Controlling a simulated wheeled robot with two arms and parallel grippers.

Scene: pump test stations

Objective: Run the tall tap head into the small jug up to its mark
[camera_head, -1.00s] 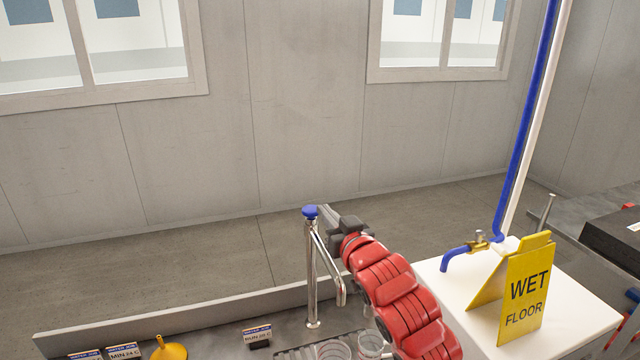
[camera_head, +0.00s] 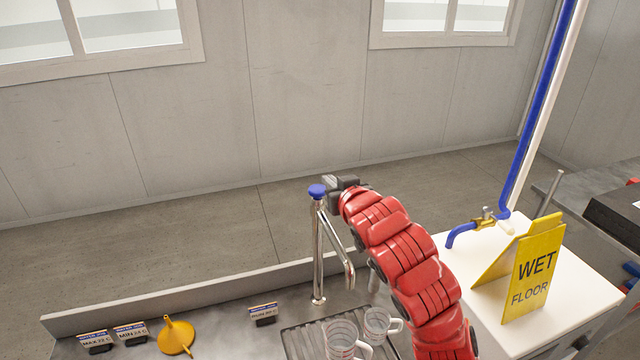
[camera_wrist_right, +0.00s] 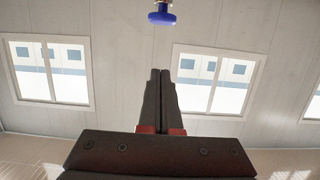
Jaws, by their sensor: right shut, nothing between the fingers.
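The tall tap (camera_head: 317,245) is a chrome post with a blue knob (camera_head: 317,191) on top and a spout slanting down to the right. Two clear jugs with handles stand on the ribbed drain tray (camera_head: 300,342) near the spout's end: a larger-looking one (camera_head: 340,340) and a smaller-looking one (camera_head: 377,324) to its right. Their marks and any water cannot be made out. My right gripper (camera_head: 333,182) is shut and empty, close by the blue knob; contact cannot be told. In the right wrist view, the knob (camera_wrist_right: 161,18) appears above the closed fingertips (camera_wrist_right: 160,72), apart from them in the picture.
A yellow funnel (camera_head: 175,338) and small label signs (camera_head: 263,314) stand on the counter at left. At right, a yellow wet floor sign (camera_head: 530,275) stands on a white top (camera_head: 490,312), beside a blue pipe tap (camera_head: 462,233). My red right arm covers the counter's right part.

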